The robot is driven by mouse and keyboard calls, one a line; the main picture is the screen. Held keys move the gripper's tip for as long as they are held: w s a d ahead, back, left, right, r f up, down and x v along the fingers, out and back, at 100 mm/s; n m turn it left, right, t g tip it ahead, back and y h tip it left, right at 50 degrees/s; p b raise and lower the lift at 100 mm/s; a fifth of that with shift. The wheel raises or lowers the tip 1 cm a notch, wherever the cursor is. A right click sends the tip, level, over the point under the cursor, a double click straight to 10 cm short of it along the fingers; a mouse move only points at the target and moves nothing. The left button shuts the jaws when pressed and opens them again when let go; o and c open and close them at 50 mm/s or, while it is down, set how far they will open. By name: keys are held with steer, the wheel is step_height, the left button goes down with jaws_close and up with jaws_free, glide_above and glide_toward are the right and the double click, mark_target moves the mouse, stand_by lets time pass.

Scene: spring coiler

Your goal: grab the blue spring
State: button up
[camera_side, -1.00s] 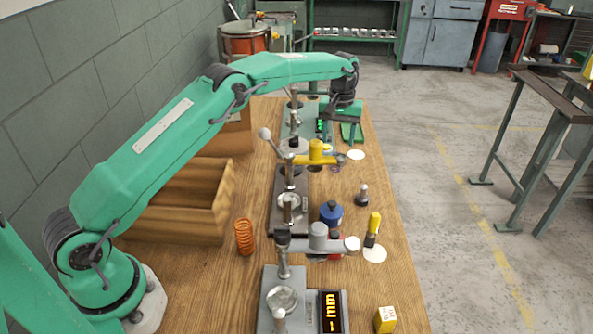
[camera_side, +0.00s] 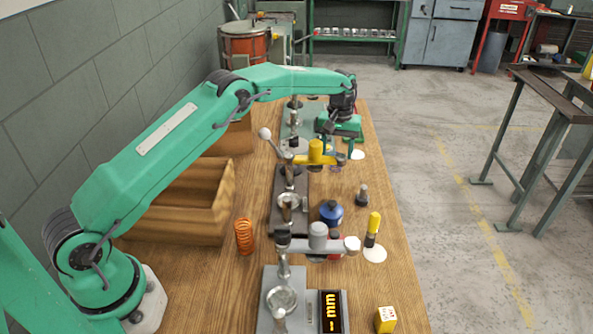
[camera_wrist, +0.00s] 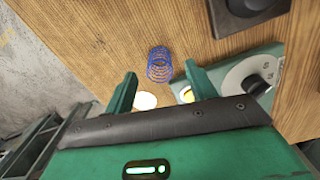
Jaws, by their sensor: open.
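The blue spring (camera_wrist: 159,65) is a small open wire coil on the wooden bench, in the upper middle of the wrist view. My gripper (camera_wrist: 161,71) is open and empty. In that picture the spring appears between the tips of its two green fingers, and I see no contact. In the side view my gripper (camera_side: 338,146) hangs low over the far right part of the bench with its fingers pointing down. The spring is hard to make out there, below and among the fingers.
An orange spring (camera_side: 245,236) stands on the bench at left, before a wooden bin (camera_side: 180,238). A yellow-topped clamp fixture (camera_side: 316,152) stands just nearer than my gripper.

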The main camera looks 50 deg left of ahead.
steer(key=shift+f, duration=1.75)
steer(key=c, duration=1.1)
steer(key=shift+o, duration=0.2)
steer(key=shift+r, duration=0.1)
steer(key=shift+r, duration=4.95)
